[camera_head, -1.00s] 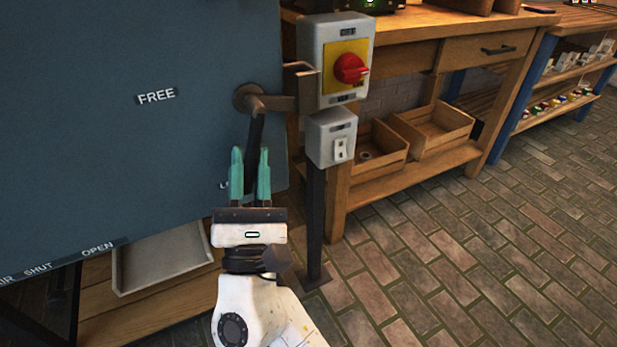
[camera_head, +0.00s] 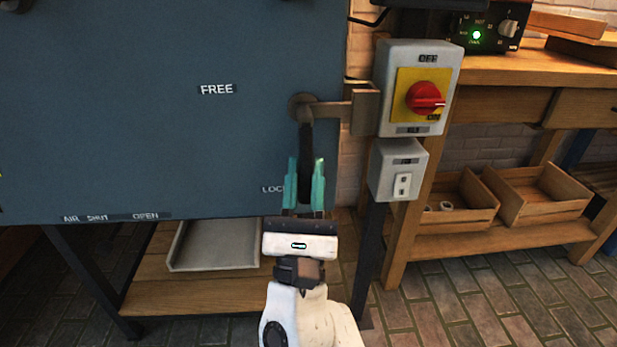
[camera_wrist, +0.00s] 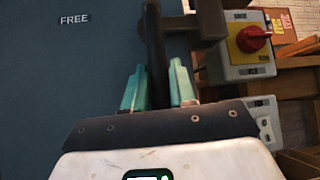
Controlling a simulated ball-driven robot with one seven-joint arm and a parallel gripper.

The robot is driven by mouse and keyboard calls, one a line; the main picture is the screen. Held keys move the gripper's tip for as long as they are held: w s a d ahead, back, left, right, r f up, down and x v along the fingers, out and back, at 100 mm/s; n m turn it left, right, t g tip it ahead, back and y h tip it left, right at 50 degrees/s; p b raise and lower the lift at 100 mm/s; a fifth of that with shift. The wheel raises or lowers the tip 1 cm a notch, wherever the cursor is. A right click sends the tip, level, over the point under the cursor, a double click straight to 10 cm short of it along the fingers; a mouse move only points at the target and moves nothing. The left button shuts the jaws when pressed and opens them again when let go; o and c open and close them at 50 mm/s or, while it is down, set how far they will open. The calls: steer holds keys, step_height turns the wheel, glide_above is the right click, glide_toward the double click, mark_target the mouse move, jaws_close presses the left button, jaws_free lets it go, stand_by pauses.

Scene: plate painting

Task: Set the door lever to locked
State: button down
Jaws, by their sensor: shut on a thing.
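The door lever (camera_head: 306,140) is a dark handle on the blue-grey door (camera_head: 150,120), hanging straight down from a round pivot (camera_head: 303,106). It also shows in the wrist view (camera_wrist: 155,45). A "FREE" label (camera_head: 216,89) is to the left of the pivot. A "LOC..." label (camera_head: 272,189) at the lower end of the lever is partly hidden by my gripper. My gripper (camera_head: 306,165) has teal fingers on both sides of the lever's lower part and is shut on it. A metal latch arm (camera_head: 335,103) reaches right from the pivot to a catch (camera_head: 365,108).
A grey switch box (camera_head: 418,88) with a red knob and a smaller box (camera_head: 398,170) stand on a post just right of the door. A wooden bench with trays (camera_head: 540,194) is further right. A grey tray (camera_head: 215,245) lies below the door.

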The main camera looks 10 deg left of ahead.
steer(key=shift+d+h, duration=0.15)
steer(key=shift+h, duration=0.15)
steer(key=c, duration=1)
jaws_free()
steer(key=shift+f, duration=0.15)
steer(key=p+v, duration=0.1)
steer(key=v, duration=0.9)
steer(key=shift+s+f, duration=0.2)
steer(key=shift+s, duration=0.05)
steer(key=shift+d, duration=0.1)
